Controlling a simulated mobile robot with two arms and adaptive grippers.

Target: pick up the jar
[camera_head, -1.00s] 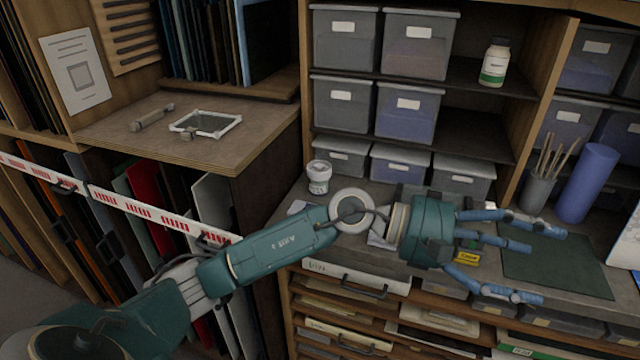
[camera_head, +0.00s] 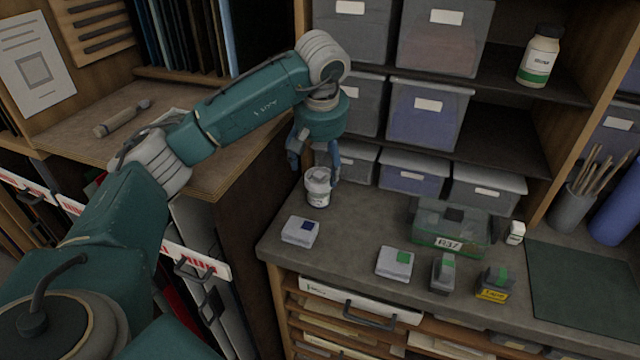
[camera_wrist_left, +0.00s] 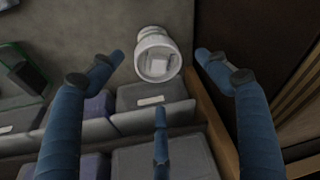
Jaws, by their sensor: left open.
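A small white jar (camera_head: 318,187) with a label stands upright on the grey counter, near its back left corner. In the left wrist view the jar (camera_wrist_left: 158,55) shows from above, with its round top facing the camera. My left gripper (camera_head: 316,170) points down above the jar, its fingers spread around and over it. In the left wrist view the open fingers (camera_wrist_left: 157,62) stand on both sides of the jar, apart from it, with a third finger below. The gripper is empty. My right gripper is not in view.
Grey bins (camera_head: 413,172) stand behind the jar, and a wooden cabinet side rises to its left. Small boxes (camera_head: 300,231) and a clear green case (camera_head: 449,228) sit on the counter. A white bottle (camera_head: 539,57) stands on the shelf above.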

